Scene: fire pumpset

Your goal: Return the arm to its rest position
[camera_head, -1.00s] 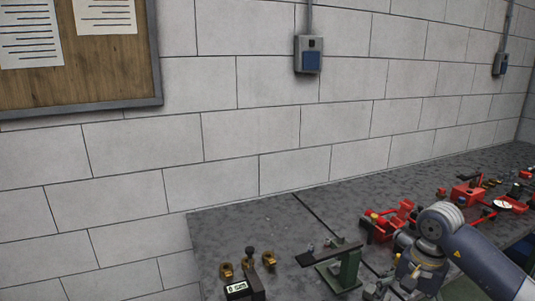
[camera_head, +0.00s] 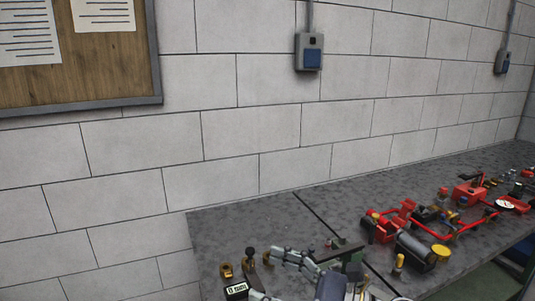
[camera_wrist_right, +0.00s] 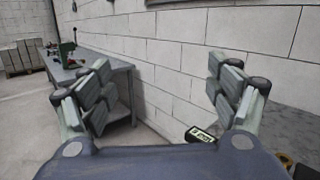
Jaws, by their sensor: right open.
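My right gripper (camera_head: 264,272) is at the bottom of the head view, in front of the green stand (camera_head: 352,262) and beside the brass fittings (camera_head: 226,270). Its fingers are spread and empty; the right wrist view shows the open gap (camera_wrist_right: 160,72) facing the wall and bench. The small dark box with a white display (camera_head: 237,290) is close to the fingers and also shows in the right wrist view (camera_wrist_right: 200,134). My left gripper is in neither view.
The grey bench (camera_head: 225,228) runs along the block wall (camera_head: 330,125). The red pumpset with a dark cylinder (camera_head: 415,247) lies to the right. A switch box (camera_head: 309,52) and a notice board (camera_head: 85,72) are on the wall. The bench's back left area is clear.

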